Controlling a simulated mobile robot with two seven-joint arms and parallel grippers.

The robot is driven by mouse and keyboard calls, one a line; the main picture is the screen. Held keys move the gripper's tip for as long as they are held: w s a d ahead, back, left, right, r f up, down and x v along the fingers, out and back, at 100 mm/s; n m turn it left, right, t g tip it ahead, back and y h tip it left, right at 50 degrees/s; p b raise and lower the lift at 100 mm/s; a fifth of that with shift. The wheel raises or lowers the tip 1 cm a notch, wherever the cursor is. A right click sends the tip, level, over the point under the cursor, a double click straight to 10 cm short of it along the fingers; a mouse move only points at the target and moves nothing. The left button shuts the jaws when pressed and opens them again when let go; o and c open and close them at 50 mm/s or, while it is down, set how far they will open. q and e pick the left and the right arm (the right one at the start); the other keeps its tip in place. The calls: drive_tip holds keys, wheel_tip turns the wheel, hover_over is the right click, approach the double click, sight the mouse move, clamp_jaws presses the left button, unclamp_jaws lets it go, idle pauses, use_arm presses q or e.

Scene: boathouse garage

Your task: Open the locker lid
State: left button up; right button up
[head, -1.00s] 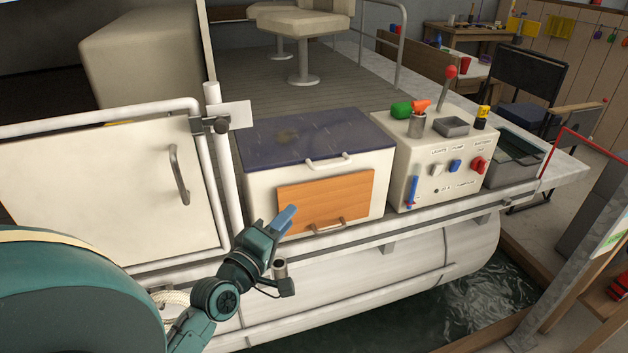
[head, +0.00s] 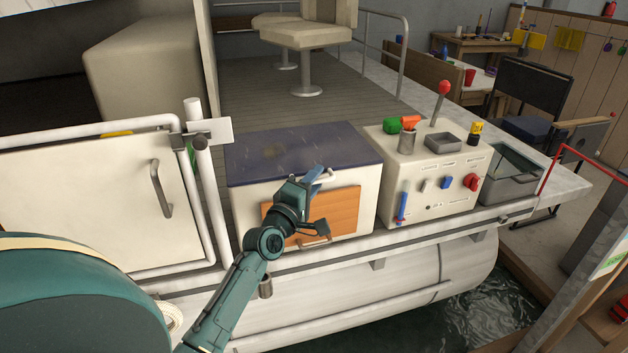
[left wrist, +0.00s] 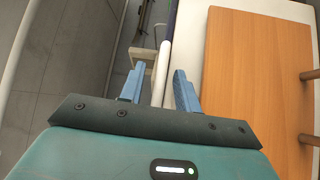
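The locker (head: 246,205) is a cream box on the boat deck with a dark blue lid (head: 345,150), lying shut. A white bar handle (head: 328,176) is on the lid's front edge, partly hidden by my left gripper (head: 317,174). An orange wooden drawer front (head: 345,208) with its own handle is below. In the left wrist view my blue fingers (left wrist: 158,88) are apart, with the white lid handle (left wrist: 161,74) showing between them. I cannot tell whether they touch it. My right gripper is not in view.
A control console (head: 420,178) with a red-knobbed lever stands right of the locker. White rails and a post (head: 212,200) with a cream door (head: 100,210) stand to the left. A grey bin (head: 515,180) is further right. Water lies below the hull.

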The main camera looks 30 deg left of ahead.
use_arm(q)
drive_tip(key=shift+w, duration=0.1)
drive_tip(key=shift+c, duration=0.5)
clamp_jaws()
